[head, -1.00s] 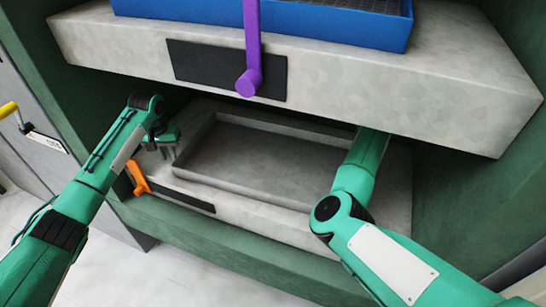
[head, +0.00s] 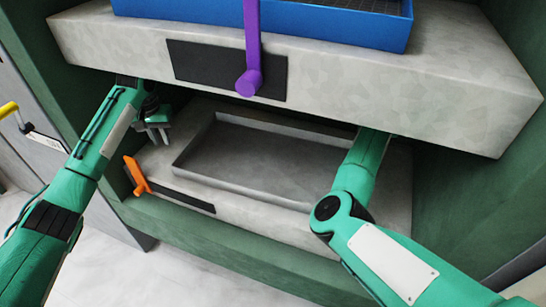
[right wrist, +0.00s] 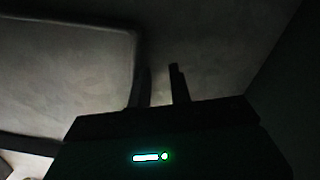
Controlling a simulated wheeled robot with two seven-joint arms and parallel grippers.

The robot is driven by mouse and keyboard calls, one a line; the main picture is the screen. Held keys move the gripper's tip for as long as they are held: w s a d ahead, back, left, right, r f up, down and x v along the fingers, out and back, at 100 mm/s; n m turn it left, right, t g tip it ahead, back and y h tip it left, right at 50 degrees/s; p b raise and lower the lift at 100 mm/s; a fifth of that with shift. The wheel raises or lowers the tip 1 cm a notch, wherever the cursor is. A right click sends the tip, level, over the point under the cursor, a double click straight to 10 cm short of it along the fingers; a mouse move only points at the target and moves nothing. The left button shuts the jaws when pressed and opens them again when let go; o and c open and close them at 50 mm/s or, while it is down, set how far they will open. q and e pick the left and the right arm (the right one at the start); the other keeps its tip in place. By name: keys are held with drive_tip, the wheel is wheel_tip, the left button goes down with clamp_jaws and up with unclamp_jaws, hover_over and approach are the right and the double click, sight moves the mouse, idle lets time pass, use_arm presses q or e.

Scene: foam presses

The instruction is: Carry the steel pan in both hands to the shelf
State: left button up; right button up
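The steel pan (head: 245,160), a shallow grey rectangular tray, lies on the pale lower slab of the press, under the upper slab. My left gripper (head: 158,138) is at the left of the pan, fingers pointing down, apart from its rim. Its fingers look spread and empty. My right arm reaches under the upper slab at the pan's right, and its gripper is hidden in the head view. In the dark right wrist view, the right gripper (right wrist: 162,82) has its two fingers apart. The pan's rim (right wrist: 137,45) runs close by the left finger.
The upper slab (head: 330,75) hangs low over the pan and carries a blue tray (head: 340,27). A purple lever (head: 250,60) hangs in front. An orange handle (head: 136,175) stands at the lower slab's front left. Green walls close in both sides.

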wheel_tip(320, 180, up, 7)
drive_tip(key=shift+s, duration=0.25)
idle(0.5)
